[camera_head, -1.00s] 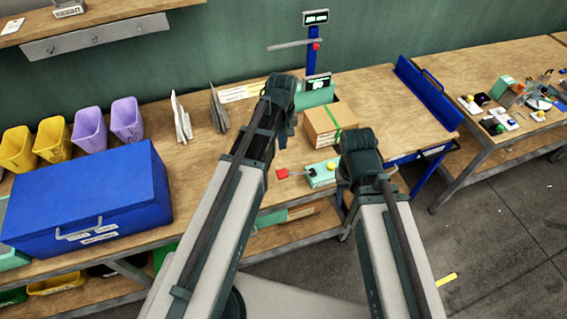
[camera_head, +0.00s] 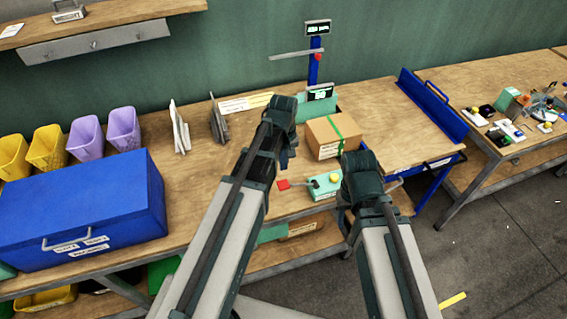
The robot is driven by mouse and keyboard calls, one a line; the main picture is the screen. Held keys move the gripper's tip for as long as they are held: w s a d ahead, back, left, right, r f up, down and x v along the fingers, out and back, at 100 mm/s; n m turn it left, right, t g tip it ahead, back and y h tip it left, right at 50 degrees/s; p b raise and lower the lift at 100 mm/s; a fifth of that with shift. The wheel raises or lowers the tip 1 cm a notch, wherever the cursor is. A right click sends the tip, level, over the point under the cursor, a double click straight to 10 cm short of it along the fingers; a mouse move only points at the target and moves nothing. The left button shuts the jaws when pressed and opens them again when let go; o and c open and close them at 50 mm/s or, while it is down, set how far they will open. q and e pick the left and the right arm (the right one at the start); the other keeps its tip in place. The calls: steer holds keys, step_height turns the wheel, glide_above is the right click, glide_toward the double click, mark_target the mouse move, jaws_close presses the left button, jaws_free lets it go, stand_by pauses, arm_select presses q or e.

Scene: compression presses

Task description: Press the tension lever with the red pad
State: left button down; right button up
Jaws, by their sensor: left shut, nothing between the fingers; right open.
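A red pad (camera_head: 283,185) sits on the left end of a thin lever. The lever joins a mint-green base (camera_head: 324,190) with a yellow knob (camera_head: 335,179), near the front edge of the workbench. My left gripper (camera_head: 284,160) points down behind my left arm, just above the pad in the picture and apart from it. Its fingers show small and dark, looking shut and empty. My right arm's dark wrist covers the area just right of the green base. My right gripper is hidden behind it.
A cardboard box (camera_head: 326,137) with green tape stands behind the lever base. A blue post with a display (camera_head: 318,28) rises at the back. A large blue case (camera_head: 85,215) and yellow and purple bins (camera_head: 86,138) stand at left. Bare bench lies left of my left arm.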

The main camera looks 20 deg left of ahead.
mark_target(283, 184)
arm_select(q)
step_height(283, 184, down, 8)
steer(key=b, duration=0.7)
steer(key=shift+f, duration=0.15)
steer(key=f+h+b, duration=0.1)
steer(key=f+b, duration=0.1)
steer(key=s+a+f+t+h+b, duration=0.1)
steer(key=f+b, duration=0.1)
steer(key=b, duration=0.1)
steer(key=a+f+t+h+b, duration=0.1)
steer(key=f+b, duration=0.1)
steer(key=shift+s+b, duration=0.25)
steer(key=shift+b, duration=0.05)
steer(key=shift+a+f+h+b, duration=0.1)
steer(key=shift+f+h+b, duration=0.2)
steer(key=shift+f+b, duration=0.2)
steer(key=shift+s+a, duration=0.1)
steer(key=shift+s, duration=0.1)
steer(key=shift+s, duration=0.1)
